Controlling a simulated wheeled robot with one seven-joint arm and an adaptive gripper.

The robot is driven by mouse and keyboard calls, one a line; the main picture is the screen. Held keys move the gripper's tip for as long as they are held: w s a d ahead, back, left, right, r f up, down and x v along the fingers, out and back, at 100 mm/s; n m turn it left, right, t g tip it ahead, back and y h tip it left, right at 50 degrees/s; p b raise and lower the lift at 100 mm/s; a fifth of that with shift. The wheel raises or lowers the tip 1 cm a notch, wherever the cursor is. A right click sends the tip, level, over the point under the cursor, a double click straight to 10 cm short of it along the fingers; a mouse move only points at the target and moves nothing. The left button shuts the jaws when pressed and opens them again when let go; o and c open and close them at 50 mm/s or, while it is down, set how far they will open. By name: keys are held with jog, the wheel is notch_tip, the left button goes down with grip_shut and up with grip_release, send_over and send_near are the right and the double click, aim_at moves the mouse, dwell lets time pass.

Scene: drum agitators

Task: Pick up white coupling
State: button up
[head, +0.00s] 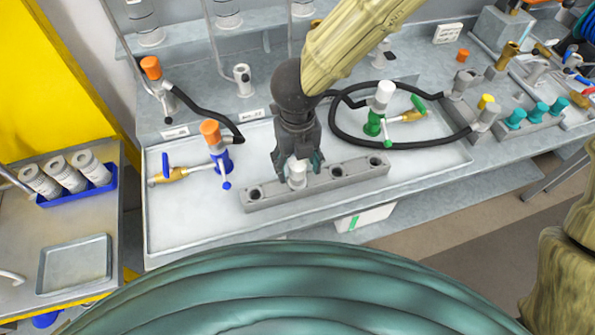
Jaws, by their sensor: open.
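A white coupling (297,178) stands upright in the grey holder block (345,183), near the middle of its row of holes. My gripper (299,168) points down over the block, with its fingers on either side of the coupling. The fingers are open and hide part of the coupling's upper end. I cannot tell whether they touch it. Another white-topped piece (384,92) sits on a green valve fitting behind and to the right.
The holder block stands in a shallow tray (190,225). An orange-topped blue fitting (214,145) with a brass valve is left of my gripper. A black hose (335,130) loops close behind it. Blue-racked white cylinders (72,180) stand on the left bench.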

jog(key=shift+f, duration=2.05)
grip_shut()
jog(key=shift+r, duration=0.1)
jog(key=shift+w+r, duration=0.1)
jog(key=shift+r, duration=0.4)
jog(key=shift+s+r+b, duration=0.2)
jog(key=shift+s+r, duration=0.1)
jog(key=shift+r, duration=0.25)
jog(key=shift+s+r+b, duration=0.2)
jog(key=shift+s+r, duration=0.05)
jog(key=shift+r, duration=0.3)
jog(key=s+b, duration=0.5)
jog(key=s, duration=0.5)
jog(key=shift+d+r, duration=0.15)
jog(key=shift+r, duration=0.15)
jog(key=b, duration=0.2)
jog(key=shift+s+b, duration=0.1)
jog(key=shift+b, duration=0.3)
